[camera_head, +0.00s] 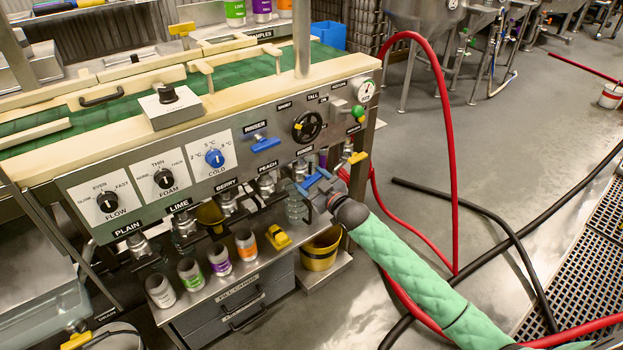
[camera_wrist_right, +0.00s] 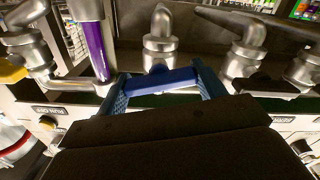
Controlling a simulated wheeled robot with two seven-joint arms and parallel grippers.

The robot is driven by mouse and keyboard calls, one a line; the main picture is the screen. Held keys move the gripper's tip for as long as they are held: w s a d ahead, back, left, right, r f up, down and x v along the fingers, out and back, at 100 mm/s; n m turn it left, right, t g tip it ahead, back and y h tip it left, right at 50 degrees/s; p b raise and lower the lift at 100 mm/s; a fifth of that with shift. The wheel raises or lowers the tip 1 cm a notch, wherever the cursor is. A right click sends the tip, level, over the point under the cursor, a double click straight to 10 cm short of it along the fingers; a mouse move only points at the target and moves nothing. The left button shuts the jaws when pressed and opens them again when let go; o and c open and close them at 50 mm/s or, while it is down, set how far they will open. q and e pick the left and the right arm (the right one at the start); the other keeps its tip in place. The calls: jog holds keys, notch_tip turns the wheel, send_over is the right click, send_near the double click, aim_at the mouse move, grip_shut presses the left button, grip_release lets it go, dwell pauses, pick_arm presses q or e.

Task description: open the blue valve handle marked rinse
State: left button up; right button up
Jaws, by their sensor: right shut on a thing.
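The blue valve handle (camera_head: 309,181) sits on the lower front of the steel machine, below a small label that looks like "RINSE". In the right wrist view the blue handle (camera_wrist_right: 160,81) lies crosswise between my two blue fingers, under a metal pipe fitting. My right gripper (camera_head: 318,184) reaches in from the lower right on a green-sleeved arm and is shut on this handle; its right gripper fingers also show in the wrist view (camera_wrist_right: 164,84). The valve body behind is partly hidden by the gripper. My left gripper is not in view.
Another blue handle (camera_head: 265,144) sits under a "RINSER" label. A yellow handle (camera_head: 357,157) is to the right and a row of taps to the left. Several cans and a yellow block (camera_head: 278,237) stand on the shelf below. A red hose (camera_head: 447,120) arches at the right.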

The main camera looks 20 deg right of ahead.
jog(key=shift+r+n+p, duration=0.25)
jog(key=shift+n+p, duration=0.4)
jog(key=shift+n, duration=0.15)
jog(key=shift+a+f+n+p, duration=0.1)
jog(key=shift+f+n+p, duration=0.1)
jog(key=shift+n+p, duration=1.2)
jog(key=shift+n+b, duration=0.35)
jog(key=shift+n, duration=0.25)
jog(key=o, duration=1)
jog(key=shift+s, duration=0.1)
jog(key=shift+v, duration=3.85)
